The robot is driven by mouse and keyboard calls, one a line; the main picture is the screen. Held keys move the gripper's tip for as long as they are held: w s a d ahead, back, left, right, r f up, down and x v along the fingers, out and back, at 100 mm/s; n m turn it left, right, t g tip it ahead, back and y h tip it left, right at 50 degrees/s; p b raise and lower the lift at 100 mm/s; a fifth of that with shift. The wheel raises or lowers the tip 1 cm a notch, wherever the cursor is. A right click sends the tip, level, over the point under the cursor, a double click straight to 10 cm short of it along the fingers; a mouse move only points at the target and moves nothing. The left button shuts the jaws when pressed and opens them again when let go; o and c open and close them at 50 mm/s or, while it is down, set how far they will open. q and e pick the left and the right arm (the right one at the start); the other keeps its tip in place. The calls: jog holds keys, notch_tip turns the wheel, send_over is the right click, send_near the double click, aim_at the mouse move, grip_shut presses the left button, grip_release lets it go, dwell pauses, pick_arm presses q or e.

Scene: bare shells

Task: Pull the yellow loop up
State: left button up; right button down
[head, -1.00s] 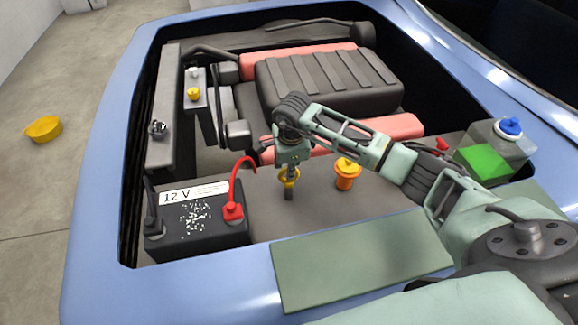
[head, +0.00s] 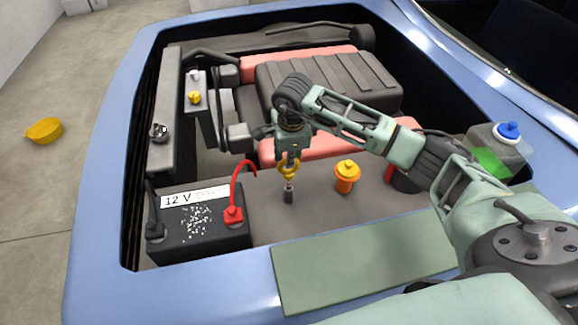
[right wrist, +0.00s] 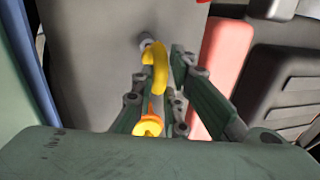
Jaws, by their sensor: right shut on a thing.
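The yellow loop (head: 288,170) stands over a dark tube (head: 289,196) in the grey engine deck, with a short length of thin rod showing between loop and tube. My right gripper (head: 291,155) points down and is shut on the upper part of the loop. In the right wrist view the loop (right wrist: 155,70) lies between the fingers of my right gripper (right wrist: 162,78), with the tube end (right wrist: 147,42) beyond it. My left gripper is not in view.
An orange cap (head: 346,175) stands right of the loop. The battery (head: 196,222) with its red cable (head: 238,180) is at left. A reservoir with a blue cap (head: 508,131) is at right. A green mat (head: 365,258) lies on the front edge.

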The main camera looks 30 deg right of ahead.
notch_tip(320, 180, up, 5)
jog(key=shift+r, duration=0.1)
jog(key=shift+w+d, duration=0.1)
jog(key=shift+w, duration=0.05)
jog(key=shift+r, duration=0.1)
jog(key=c, duration=2)
grip_release()
jog(key=shift+c, duration=0.2)
jog(key=o, duration=0.3)
jog(key=shift+s, duration=0.2)
jog(key=r, duration=0.4)
jog(key=s+r, duration=0.1)
jog(key=r, duration=0.2)
jog(key=s+r, duration=0.1)
jog(key=r, duration=0.3)
jog(key=shift+a+r, duration=0.35)
jog(key=shift+a, duration=0.05)
jog(key=shift+s+f, duration=0.1)
